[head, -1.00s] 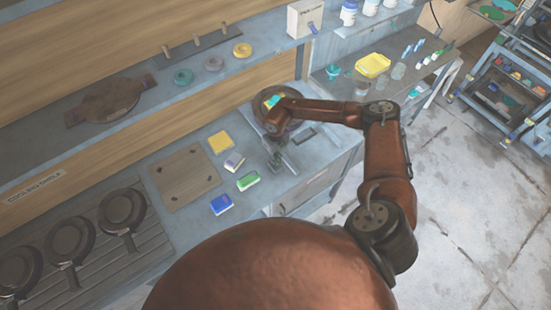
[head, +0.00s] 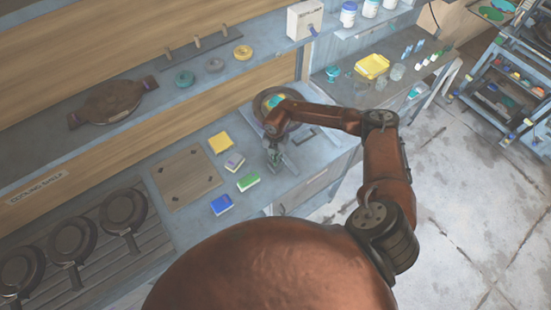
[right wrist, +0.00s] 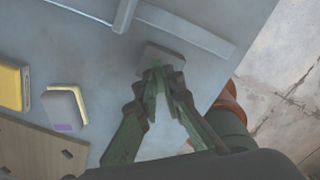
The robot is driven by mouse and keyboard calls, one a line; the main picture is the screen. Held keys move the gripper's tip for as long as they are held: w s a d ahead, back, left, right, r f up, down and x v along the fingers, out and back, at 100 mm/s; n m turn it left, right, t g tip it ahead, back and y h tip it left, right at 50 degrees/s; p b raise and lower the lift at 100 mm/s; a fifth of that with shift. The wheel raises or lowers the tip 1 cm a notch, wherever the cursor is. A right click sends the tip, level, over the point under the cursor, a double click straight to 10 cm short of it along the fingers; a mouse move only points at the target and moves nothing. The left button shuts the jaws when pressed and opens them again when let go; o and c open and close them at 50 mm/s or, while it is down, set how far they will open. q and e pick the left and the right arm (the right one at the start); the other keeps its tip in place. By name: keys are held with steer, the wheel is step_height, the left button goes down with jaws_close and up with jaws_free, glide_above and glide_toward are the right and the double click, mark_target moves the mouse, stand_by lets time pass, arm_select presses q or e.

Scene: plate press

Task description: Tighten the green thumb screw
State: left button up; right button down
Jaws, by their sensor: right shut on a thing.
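My right gripper (head: 274,156) points down over the worktop at the bench's front right. In the right wrist view its dark green fingers (right wrist: 160,88) are closed together at the edge of a small grey block (right wrist: 168,60). A faint green bit (right wrist: 156,66), which I take for the green thumb screw, shows at the fingertips, and the fingers are shut on it. Most of the screw is hidden by the fingers, and its thread cannot be seen. In the head view my arm and gripper cover it. My left gripper is not in view.
Yellow (head: 220,142), blue (head: 221,205) and green (head: 248,182) blocks lie left of the gripper, near a brown board (head: 186,178). A round brown dish (head: 262,102) stands behind my wrist. Several dark pans (head: 122,208) are at left. Open floor lies to the right.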

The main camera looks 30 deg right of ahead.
steer(key=m+p, duration=0.1)
steer(key=m, duration=0.2)
steer(key=shift+r+m, duration=0.1)
steer(key=shift+m, duration=0.3)
steer(key=shift+w+d+m+p, duration=0.1)
steer(key=shift+m+p, duration=0.6)
steer(key=shift+m, duration=1.2)
steer(key=c, duration=2.1)
jaws_free()
step_height(320, 180, up, 12)
steer(key=shift+f, duration=0.1)
